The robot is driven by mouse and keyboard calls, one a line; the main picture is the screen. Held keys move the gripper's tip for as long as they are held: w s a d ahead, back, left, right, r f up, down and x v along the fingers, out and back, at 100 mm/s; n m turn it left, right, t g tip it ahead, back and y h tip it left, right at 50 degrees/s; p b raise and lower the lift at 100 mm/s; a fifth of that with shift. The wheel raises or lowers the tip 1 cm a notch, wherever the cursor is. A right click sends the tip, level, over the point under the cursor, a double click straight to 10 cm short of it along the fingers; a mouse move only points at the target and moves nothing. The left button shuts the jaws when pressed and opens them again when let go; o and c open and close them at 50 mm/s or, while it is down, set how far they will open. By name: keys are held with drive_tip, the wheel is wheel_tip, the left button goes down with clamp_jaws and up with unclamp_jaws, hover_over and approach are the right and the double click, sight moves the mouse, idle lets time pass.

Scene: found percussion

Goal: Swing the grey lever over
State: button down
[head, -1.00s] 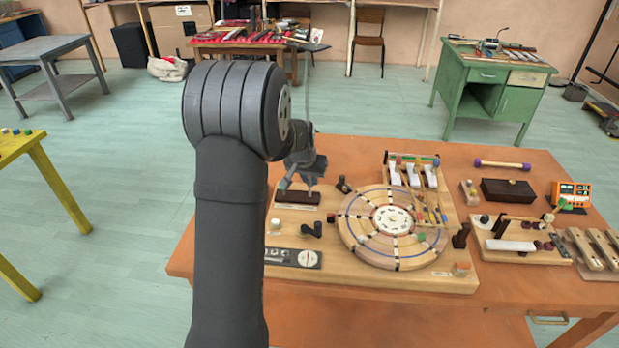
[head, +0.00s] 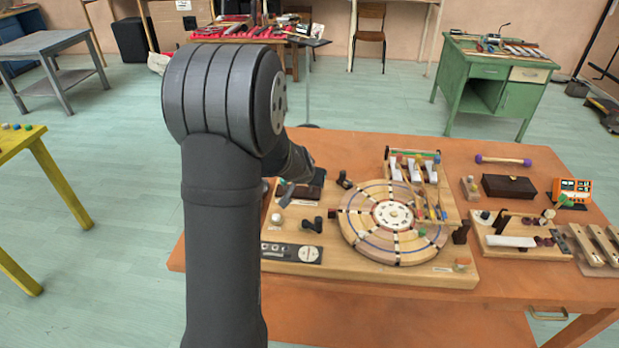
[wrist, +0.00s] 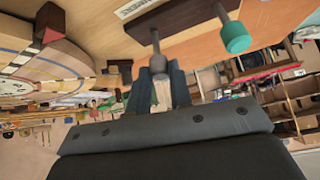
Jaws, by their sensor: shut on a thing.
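The grey lever (wrist: 157,62) shows in the wrist view as a thin shaft with a rounded grey end. My gripper (wrist: 160,88) is shut on that end, with one dark finger on each side. In the head view my gripper (head: 284,190) is low at the left back of the wooden board (head: 340,260), beside a dark block (head: 309,192). My own arm hides part of that area, and I cannot make out the lever clearly there. A second rod with a teal knob (wrist: 236,38) stands close to the lever in the wrist view, apart from my gripper.
A round segmented wheel (head: 375,245) fills the middle of the board. A black knob (head: 312,225) and a grey panel (head: 290,252) lie in front of the dark block. White keys and small instruments stand to the right. The orange table's (head: 400,310) front strip is clear.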

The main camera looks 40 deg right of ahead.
drive_tip(key=c, duration=1.3)
unclamp_jaws()
drive_tip(key=v, duration=1.7)
drive_tip(key=shift+r, duration=0.2)
drive_tip(key=x, duration=1.6)
drive_tip(key=shift+w+d+f, duration=0.1)
drive_tip(key=shift+f, duration=0.3)
